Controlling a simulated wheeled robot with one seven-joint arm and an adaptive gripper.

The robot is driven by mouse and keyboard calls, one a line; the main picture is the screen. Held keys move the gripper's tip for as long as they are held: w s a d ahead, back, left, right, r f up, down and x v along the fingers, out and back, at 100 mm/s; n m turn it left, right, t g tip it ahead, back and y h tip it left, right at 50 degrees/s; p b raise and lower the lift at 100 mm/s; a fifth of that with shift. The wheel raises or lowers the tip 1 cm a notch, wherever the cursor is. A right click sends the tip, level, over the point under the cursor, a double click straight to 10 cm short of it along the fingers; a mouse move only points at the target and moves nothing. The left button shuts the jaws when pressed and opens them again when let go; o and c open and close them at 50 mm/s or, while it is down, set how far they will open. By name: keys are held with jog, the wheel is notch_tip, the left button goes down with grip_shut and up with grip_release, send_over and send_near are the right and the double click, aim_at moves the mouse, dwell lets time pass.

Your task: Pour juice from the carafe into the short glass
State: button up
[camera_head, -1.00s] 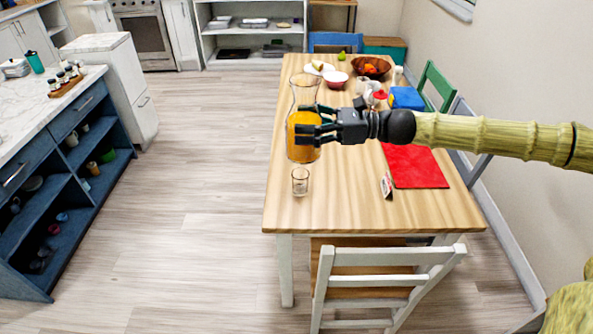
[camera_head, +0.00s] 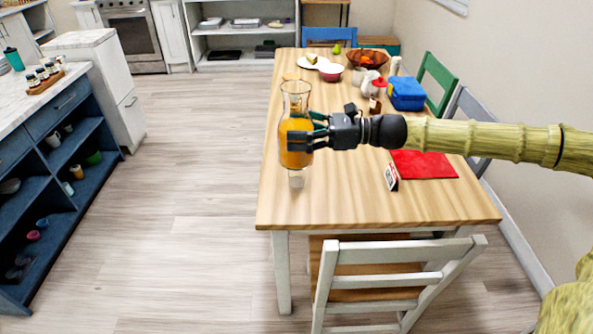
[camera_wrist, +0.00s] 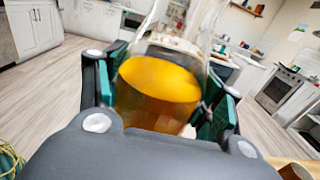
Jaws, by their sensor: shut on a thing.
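The glass carafe (camera_head: 295,103), partly filled with orange juice, is near the left edge of the wooden table and looks upright. My gripper (camera_head: 301,138) is shut around its body from the right. In the wrist view the carafe's orange juice (camera_wrist: 160,80) fills the space between the green-padded fingers, and its surface looks slightly tilted. The short glass (camera_head: 297,181) stands on the table directly below the carafe in the head view, its upper part overlapped by the carafe. It looks empty. I cannot tell how high the carafe is above the table.
On the table (camera_head: 340,200) are a small card stand (camera_head: 391,178), a red mat (camera_head: 424,164), a blue box (camera_head: 406,94), a fruit bowl (camera_head: 367,59) and a plate (camera_head: 318,63). A white chair (camera_head: 380,280) stands at the near side. The table's front left is clear.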

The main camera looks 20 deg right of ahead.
notch_tip(320, 180, down, 19)
jog(key=b, duration=1.8)
jog(key=shift+w+r, duration=0.2)
jog(key=shift+r+p, duration=0.25)
jog(key=shift+p, duration=0.2)
jog(key=shift+s+a+f+m+p, duration=0.1)
jog(key=shift+s+f+m+p, duration=0.1)
jog(key=shift+m+p, duration=1.5)
jog(key=shift+s+d+f+m+p, duration=0.1)
jog(key=shift+f+m+p, duration=0.15)
jog(key=shift+m+p, duration=1.5)
jog(key=shift+s+a+f+m+p, duration=0.15)
jog(key=shift+m+p, duration=0.45)
jog(key=shift+m, duration=2.15)
jog(key=shift+f, duration=0.1)
jog(key=shift+r+m+p, duration=0.4)
jog(key=shift+m+p, duration=0.5)
jog(key=shift+p, duration=1.5)
